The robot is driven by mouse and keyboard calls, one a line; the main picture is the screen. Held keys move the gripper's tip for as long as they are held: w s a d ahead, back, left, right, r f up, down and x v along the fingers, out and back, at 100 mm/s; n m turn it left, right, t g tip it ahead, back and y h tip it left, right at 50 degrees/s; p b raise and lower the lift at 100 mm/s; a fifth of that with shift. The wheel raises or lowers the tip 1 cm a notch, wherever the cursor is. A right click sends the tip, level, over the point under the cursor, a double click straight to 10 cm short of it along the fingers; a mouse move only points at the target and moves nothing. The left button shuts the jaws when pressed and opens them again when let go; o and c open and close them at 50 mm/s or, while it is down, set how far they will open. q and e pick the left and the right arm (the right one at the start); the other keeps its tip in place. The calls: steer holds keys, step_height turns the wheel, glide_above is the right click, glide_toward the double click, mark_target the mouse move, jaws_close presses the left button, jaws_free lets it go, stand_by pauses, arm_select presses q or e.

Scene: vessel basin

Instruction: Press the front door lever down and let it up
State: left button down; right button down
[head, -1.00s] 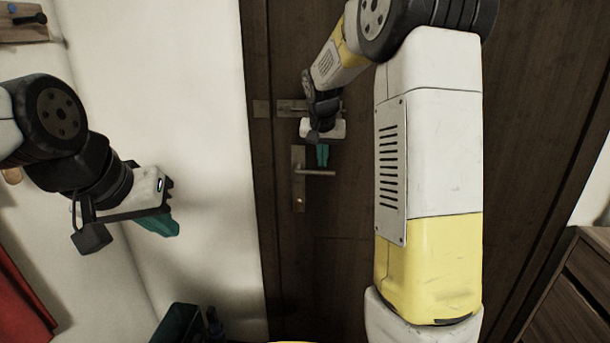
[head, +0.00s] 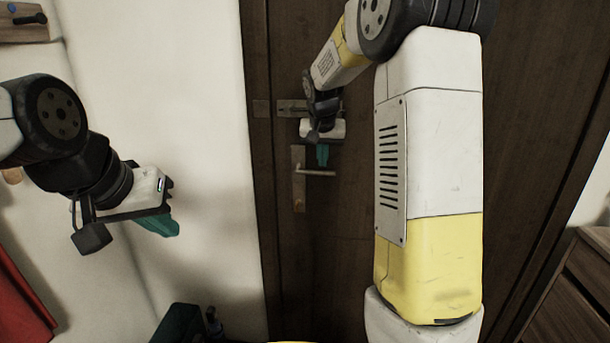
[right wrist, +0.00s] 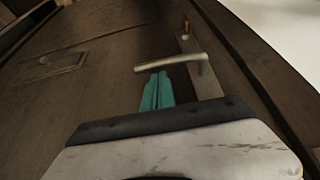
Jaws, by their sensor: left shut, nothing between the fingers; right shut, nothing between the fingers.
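The front door (head: 345,215) is dark brown wood. Its silver lever (head: 318,173) sticks out to the right from a tall plate (head: 299,192) and looks about level. My right gripper (head: 322,163) is shut and empty, with its teal fingers pointing down just above the lever. In the right wrist view the teal fingertips (right wrist: 158,76) are right by the lever (right wrist: 172,62), near its free end; I cannot tell whether they touch. My left gripper (head: 168,232) is shut and empty, in front of the white wall, away from the door.
A metal latch (head: 288,104) sits on the door above the lever, partly behind my right wrist. A drawer unit (head: 575,285) stands at the right. A red cloth (head: 20,300) hangs at the left, and a wooden peg rack (head: 25,33) is above it.

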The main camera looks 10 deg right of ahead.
mark_target(323, 174)
step_height(323, 174, down, 5)
steer(key=shift+s+f, duration=0.1)
steer(key=shift+f, duration=0.1)
stand_by(1.0)
steer(key=shift+d, duration=0.1)
stand_by(0.4)
steer(key=shift+r, duration=5.1)
